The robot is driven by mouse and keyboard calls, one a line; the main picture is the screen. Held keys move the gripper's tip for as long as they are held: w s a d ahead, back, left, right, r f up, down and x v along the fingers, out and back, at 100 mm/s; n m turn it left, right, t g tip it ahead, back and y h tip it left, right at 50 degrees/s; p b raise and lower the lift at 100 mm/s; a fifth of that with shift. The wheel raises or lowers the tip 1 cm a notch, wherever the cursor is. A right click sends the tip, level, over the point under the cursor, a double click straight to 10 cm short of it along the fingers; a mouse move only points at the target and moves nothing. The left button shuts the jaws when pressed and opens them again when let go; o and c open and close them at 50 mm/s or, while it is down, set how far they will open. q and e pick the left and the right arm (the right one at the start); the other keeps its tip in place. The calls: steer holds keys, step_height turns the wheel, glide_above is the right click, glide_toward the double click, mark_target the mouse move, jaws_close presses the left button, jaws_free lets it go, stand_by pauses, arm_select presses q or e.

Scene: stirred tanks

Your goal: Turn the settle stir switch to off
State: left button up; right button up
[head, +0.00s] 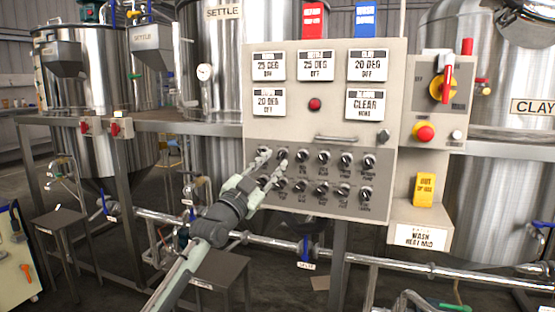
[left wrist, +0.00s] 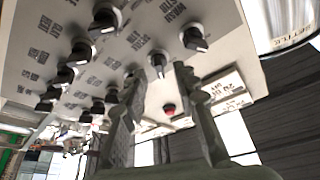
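The control panel (head: 320,120) carries two rows of black rotary switches on its lower part. My left gripper (head: 271,157) is at the left end of these rows, its fingers apart and partly covering the leftmost switches. In the left wrist view, my left gripper (left wrist: 158,85) is open, with a black switch (left wrist: 158,62) showing between and beyond its fingertips. I cannot tell whether the fingers touch it. My right gripper is not in view.
A red button (head: 314,104) and a metal handle (head: 336,138) sit above the switches. A side box holds a red-and-yellow isolator (head: 442,85) and a red stop button (head: 425,134). Steel tanks (head: 225,60) stand behind. Pipes (head: 400,264) run below the panel.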

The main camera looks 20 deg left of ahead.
mark_target(281, 155)
arm_select(q)
steer(key=shift+x, duration=1.35)
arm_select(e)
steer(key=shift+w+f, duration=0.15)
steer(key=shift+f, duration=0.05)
arm_select(q)
steer(key=c, duration=0.7)
jaws_close()
